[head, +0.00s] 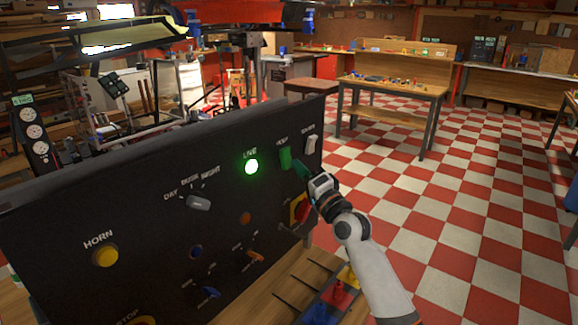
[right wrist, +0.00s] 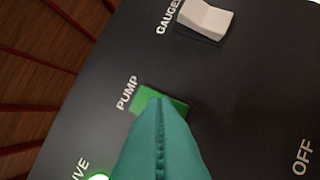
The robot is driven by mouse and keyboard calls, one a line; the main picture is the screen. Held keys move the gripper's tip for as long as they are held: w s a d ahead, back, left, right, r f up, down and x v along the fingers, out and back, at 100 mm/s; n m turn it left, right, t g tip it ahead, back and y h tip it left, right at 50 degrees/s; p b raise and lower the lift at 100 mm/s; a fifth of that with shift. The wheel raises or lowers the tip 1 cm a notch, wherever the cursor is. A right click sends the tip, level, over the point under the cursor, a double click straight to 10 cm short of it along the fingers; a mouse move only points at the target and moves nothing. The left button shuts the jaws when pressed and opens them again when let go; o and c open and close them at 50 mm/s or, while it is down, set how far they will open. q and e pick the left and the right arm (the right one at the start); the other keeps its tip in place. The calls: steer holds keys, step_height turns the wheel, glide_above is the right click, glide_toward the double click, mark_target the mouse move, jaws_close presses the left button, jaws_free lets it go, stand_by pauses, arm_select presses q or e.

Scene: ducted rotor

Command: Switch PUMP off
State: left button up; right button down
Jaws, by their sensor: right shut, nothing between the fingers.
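The PUMP switch (head: 285,158) is a green rocker near the upper right of a black upright panel (head: 130,215). In the right wrist view the green rocker (right wrist: 145,97) sits beside its PUMP label, partly covered by my fingers. My right gripper (head: 299,168) is shut and empty, with its teal fingertips just right of the rocker in the head view. In the right wrist view the shut fingertips (right wrist: 159,106) overlap the rocker's middle. I cannot tell whether they touch it. My left gripper is not in view.
A white GAUGES rocker (head: 311,145) is close by on the right. A lit green LIVE lamp (head: 251,167) is on the left. A red-and-yellow control (head: 300,209) sits below my gripper. A grey selector (head: 199,203) and a yellow HORN button (head: 105,256) are farther left.

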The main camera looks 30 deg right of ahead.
steer(key=shift+w+a+f, duration=0.25)
steer(key=shift+w, duration=0.3)
stand_by(0.8)
steer(key=shift+s, duration=0.1)
steer(key=shift+s+d+r, duration=0.2)
steer(key=shift+s, duration=0.2)
steer(key=shift+s+d+r, duration=0.15)
steer(key=shift+s+r, duration=0.05)
steer(key=shift+s, duration=0.15)
steer(key=shift+p, duration=0.3)
steer(key=s, duration=0.1)
steer(key=s+d+r+p, duration=0.1)
steer(key=s+r+p, duration=0.1)
steer(key=s, duration=0.1)
steer(key=shift+d, duration=0.35)
